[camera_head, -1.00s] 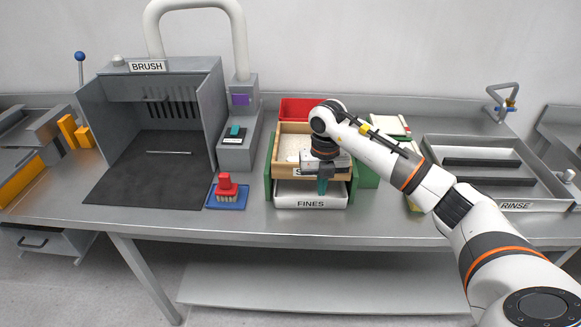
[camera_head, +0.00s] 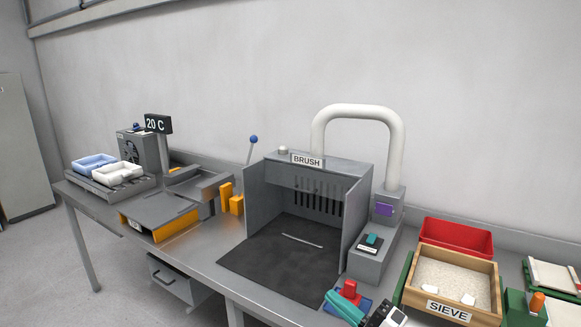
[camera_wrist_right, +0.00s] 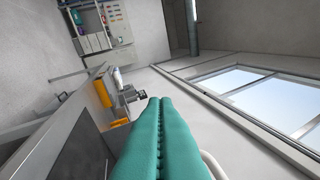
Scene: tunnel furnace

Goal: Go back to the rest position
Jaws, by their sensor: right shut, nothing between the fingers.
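My right gripper (camera_head: 332,297) shows at the bottom edge of the head view, its teal fingers pointing up and to the left. It is in front of the red brush (camera_head: 349,287) and covers part of the blue brush tray (camera_head: 366,303). In the right wrist view the two teal fingers (camera_wrist_right: 158,100) lie flat together with nothing between them. Most of my right arm is below the head view's edge. My left gripper is in neither view.
The grey BRUSH booth (camera_head: 307,161) stands near the middle, with a thin metal rod (camera_head: 302,241) on its dark mat. The wooden SIEVE box (camera_head: 408,281) with pale sand and a red bin (camera_head: 455,235) are at right.

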